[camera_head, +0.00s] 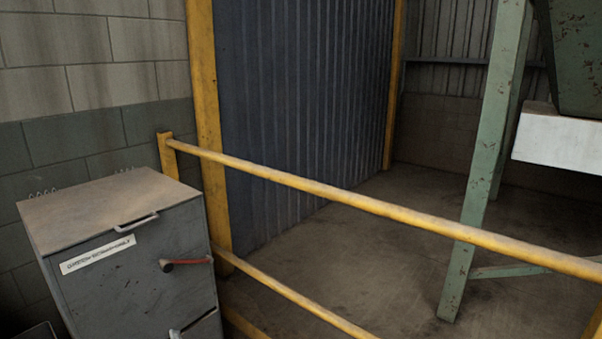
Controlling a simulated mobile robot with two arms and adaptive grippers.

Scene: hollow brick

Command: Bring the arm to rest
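Neither of my grippers shows in the head view, and no arm of mine can be made out. The task names no object other than the arm.
A grey metal cabinet (130,260) with a handle, a label and a red lever (187,263) stands at the lower left. A yellow railing (350,199) crosses the view. Behind it are a blue corrugated door (300,100), bare floor (370,240) and a green steel frame (483,160).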

